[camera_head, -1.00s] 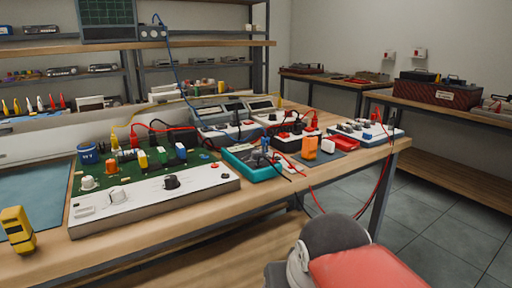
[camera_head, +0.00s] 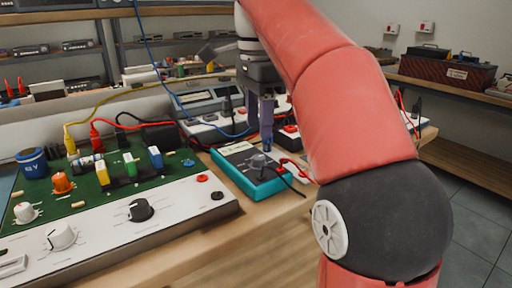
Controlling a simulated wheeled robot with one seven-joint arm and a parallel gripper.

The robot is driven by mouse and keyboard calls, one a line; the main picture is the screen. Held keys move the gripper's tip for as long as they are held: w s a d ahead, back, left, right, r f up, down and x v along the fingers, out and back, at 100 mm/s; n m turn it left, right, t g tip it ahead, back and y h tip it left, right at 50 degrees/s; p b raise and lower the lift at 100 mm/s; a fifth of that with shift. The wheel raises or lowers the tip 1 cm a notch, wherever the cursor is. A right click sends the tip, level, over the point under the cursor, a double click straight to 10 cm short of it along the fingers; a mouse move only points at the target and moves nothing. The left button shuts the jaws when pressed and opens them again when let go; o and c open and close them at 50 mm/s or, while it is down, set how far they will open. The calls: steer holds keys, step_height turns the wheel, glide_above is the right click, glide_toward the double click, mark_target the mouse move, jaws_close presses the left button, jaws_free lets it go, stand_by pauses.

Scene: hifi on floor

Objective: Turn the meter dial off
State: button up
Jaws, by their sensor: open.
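The meter (camera_head: 228,160) is a teal-edged unit with a dark face, lying on the workbench at the middle of the head view. Its grey dial (camera_head: 258,160) sits on the face. A red lead and a black lead run from its right side. My gripper (camera_head: 262,138) points down just above and behind the dial, with its narrow fingers close together in the picture. It holds nothing that I can see. I cannot tell whether a fingertip touches the dial. The dial's pointer setting is too small to read.
A white control panel (camera_head: 100,232) with black and white knobs and a green circuit board (camera_head: 120,182) lie left of the meter. Blue, yellow and red cables cross behind. My red arm hides the bench's right side. More meters stand behind the gripper.

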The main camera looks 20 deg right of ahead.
mark_target(258, 157)
step_height(258, 157, down, 7)
steer(key=shift+s+r+b, duration=0.1)
steer(key=shift+r+b, duration=0.05)
steer(key=shift+b, duration=1)
steer(key=c, duration=1)
